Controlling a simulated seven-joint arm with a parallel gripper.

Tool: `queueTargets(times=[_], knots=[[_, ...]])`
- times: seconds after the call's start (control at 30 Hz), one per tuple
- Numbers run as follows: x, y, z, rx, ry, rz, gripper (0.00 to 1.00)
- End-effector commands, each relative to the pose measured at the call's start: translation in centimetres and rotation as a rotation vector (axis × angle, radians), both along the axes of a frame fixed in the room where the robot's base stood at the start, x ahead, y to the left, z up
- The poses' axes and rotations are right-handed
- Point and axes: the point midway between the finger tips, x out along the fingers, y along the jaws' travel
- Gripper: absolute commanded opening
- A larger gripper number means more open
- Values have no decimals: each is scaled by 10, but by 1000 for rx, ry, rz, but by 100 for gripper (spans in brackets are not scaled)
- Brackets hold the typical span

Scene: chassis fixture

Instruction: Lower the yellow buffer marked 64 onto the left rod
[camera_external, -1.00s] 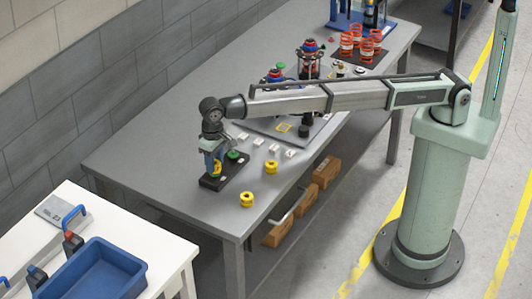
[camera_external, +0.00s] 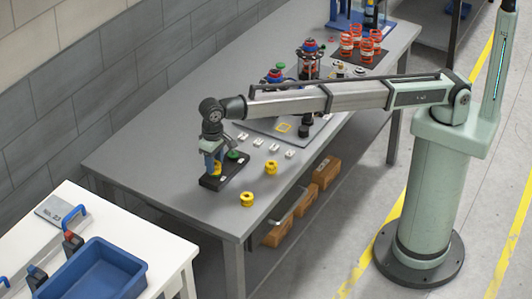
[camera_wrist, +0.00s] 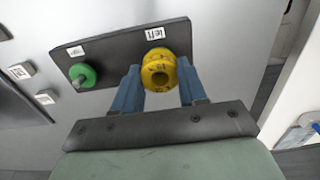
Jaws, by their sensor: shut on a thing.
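The yellow buffer (camera_wrist: 159,70) is between the blue fingers of my gripper (camera_wrist: 159,88), which is shut on it. It also shows in the external view (camera_external: 216,170), low at the plate. The black plate (camera_wrist: 118,46) has a label reading "left" (camera_wrist: 155,33) right beside the buffer. The left rod is hidden by the buffer, so I cannot tell how far down it sits. The marking on the buffer is too small to read surely. A green buffer (camera_wrist: 83,74) sits on the plate's other rod. In the external view my gripper (camera_external: 213,164) points down over the near end of the plate.
Two more yellow buffers (camera_external: 271,168) (camera_external: 247,199) stand on the grey table (camera_external: 150,165) to the right of the plate. Small white labelled blocks (camera_external: 273,147) lie behind them. A white side table with a blue tray (camera_external: 132,262) stands at the front left.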

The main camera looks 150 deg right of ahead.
Motion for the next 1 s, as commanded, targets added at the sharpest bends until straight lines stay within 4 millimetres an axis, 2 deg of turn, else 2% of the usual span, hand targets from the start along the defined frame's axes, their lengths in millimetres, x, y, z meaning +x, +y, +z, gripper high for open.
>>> queueTargets(times=[0.13,0.17,0.43,0.77,1.0], knots=[[0,0,-2,0,0,0,12],[0,0,-1,0,0,0,44],[0,0,-1,0,0,0,70],[0,0,0,0,0,0,71],[1,0,15,-1,-1,0,71]])
